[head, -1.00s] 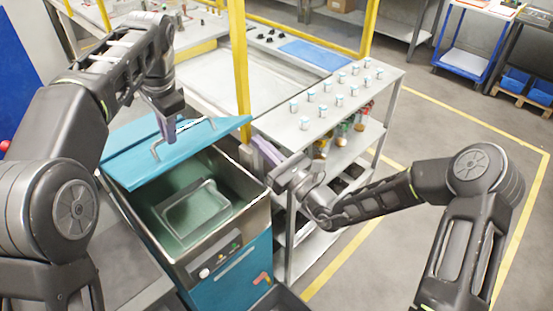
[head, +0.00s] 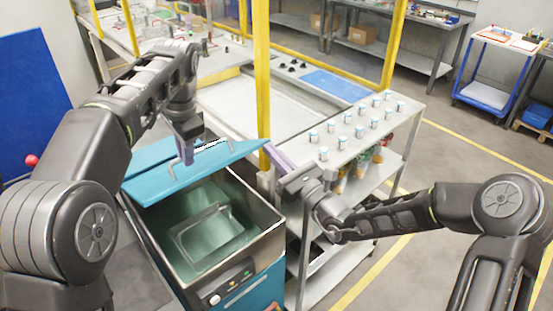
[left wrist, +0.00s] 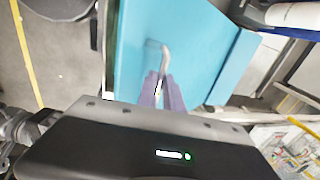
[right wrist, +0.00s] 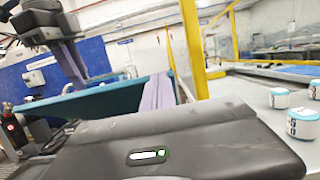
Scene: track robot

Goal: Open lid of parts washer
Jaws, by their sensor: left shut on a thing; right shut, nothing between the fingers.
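The parts washer (head: 262,268) is a teal and steel tank in the lower middle of the head view. Its teal lid (head: 165,187) is tilted up along the back, so the tank's inside and a wire-edged basket (head: 208,235) show. My left gripper (head: 187,158) is above the lid, its purple fingers shut on the lid handle (head: 212,142); the handle also shows between the fingers in the left wrist view (left wrist: 164,58). My right gripper (head: 275,158) is shut and empty beside the lid's right end, near the yellow post. Whether it touches the lid is unclear.
A grey shelf cart (head: 325,165) with several small white jars stands right of the washer. A yellow post (head: 261,75) rises behind the washer, near the right gripper. Open floor (head: 450,150) lies to the right.

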